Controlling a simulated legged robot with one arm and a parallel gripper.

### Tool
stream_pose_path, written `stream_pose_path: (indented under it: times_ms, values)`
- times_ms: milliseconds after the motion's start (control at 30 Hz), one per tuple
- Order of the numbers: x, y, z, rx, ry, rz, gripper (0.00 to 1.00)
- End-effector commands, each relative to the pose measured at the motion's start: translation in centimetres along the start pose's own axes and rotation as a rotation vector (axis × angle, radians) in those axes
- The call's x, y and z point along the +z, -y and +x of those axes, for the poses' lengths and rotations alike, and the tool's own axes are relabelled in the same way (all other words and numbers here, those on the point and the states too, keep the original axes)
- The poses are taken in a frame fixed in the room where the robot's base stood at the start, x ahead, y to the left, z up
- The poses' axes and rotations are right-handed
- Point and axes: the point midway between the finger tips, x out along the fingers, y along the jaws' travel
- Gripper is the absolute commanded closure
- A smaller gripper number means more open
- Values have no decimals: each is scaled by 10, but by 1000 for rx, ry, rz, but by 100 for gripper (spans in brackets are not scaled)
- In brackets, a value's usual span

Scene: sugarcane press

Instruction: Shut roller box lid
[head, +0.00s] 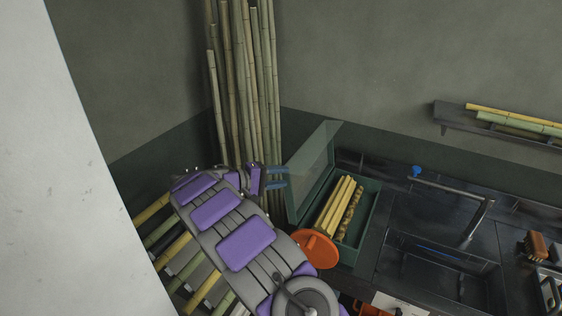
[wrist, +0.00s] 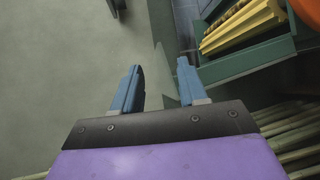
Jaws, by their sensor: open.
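The roller box (head: 359,222) is a green box on the dark counter, with yellow rollers or canes (head: 338,203) inside. Its lid (head: 314,168), with a see-through panel, stands raised at the box's left side. My gripper (head: 279,177) is open and empty, just left of the raised lid in the head view; I cannot tell if it touches. In the wrist view, my gripper's two blue fingers (wrist: 157,88) are spread apart. The box (wrist: 247,60) with its yellow contents (wrist: 240,25) shows at the upper right there, beyond the right finger.
An orange round disc (head: 316,249) sits at the box's front. A sink (head: 440,268) with a faucet (head: 477,219) is to the right. Tall bamboo canes (head: 240,80) stand in the corner behind my arm. A wall shelf (head: 450,123) holds more canes.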

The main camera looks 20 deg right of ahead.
Motion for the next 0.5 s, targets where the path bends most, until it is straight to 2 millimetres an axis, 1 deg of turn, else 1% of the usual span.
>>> stream_pose_path:
  times_ms: [33,167,200,333,500]
  values:
    - [-16,6,-4,26,-24,2,58]
    - [-52,23,-23,94,-92,26,58]
    - [-62,29,-30,111,-113,37,58]
    - [-86,49,-53,159,-175,66,58]
    - [-103,68,-72,191,-223,100,58]
